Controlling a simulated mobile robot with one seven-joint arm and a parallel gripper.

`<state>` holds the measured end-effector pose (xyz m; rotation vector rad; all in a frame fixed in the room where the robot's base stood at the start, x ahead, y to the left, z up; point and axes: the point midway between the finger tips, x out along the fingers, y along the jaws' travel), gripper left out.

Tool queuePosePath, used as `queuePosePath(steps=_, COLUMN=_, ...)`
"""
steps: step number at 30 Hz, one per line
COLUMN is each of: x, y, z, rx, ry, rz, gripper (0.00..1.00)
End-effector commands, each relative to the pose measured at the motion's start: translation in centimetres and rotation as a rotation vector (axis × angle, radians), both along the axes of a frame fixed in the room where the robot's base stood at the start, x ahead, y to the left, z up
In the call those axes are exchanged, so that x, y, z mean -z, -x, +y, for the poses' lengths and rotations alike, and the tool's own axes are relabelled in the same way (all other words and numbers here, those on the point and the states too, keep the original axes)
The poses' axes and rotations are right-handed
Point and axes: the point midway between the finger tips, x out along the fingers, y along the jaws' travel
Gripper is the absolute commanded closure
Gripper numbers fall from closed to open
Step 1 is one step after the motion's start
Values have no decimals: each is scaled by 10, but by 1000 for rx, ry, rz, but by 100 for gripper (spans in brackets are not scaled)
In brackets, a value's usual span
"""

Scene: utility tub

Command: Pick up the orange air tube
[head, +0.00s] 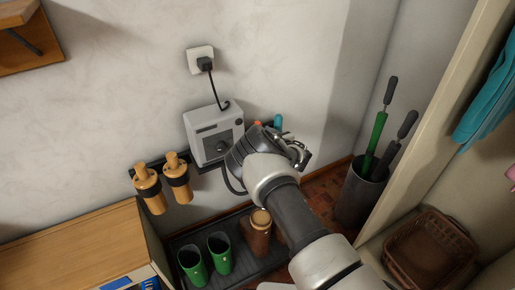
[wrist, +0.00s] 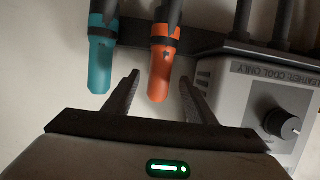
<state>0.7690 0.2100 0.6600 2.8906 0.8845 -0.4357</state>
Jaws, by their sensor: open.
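The orange air tube (wrist: 160,72) hangs from a dark holder in the wrist view, its rounded end pointing down between my two fingers. In the head view only a bit of orange (head: 258,124) shows behind my gripper (head: 296,150). In the wrist view my gripper (wrist: 158,95) is open, one finger on each side of the orange tube, with gaps visible on both sides. Whether the tube is at the same depth as the fingertips is hard to tell.
A teal tube (wrist: 102,50) hangs just left of the orange one. A grey dryer unit (head: 214,132) with a knob is close on the right in the wrist view. Boots (head: 220,254) stand on a tray below. An umbrella bin (head: 362,190) stands at right.

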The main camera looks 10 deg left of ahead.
Motion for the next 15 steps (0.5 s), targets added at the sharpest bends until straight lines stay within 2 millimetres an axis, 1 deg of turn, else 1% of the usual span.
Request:
queuePosePath(steps=1, x=9, y=-6, z=6, rx=-5, ry=4, rz=-1, gripper=49)
queuePosePath(steps=6, x=12, y=-26, z=17, rx=-3, ry=2, rz=-1, gripper=49)
queuePosePath(steps=9, x=12, y=-30, z=20, rx=-1, ry=0, rz=0, gripper=49)
queuePosePath(steps=15, x=11, y=-31, z=20, rx=0, ry=0, rz=0, gripper=49)
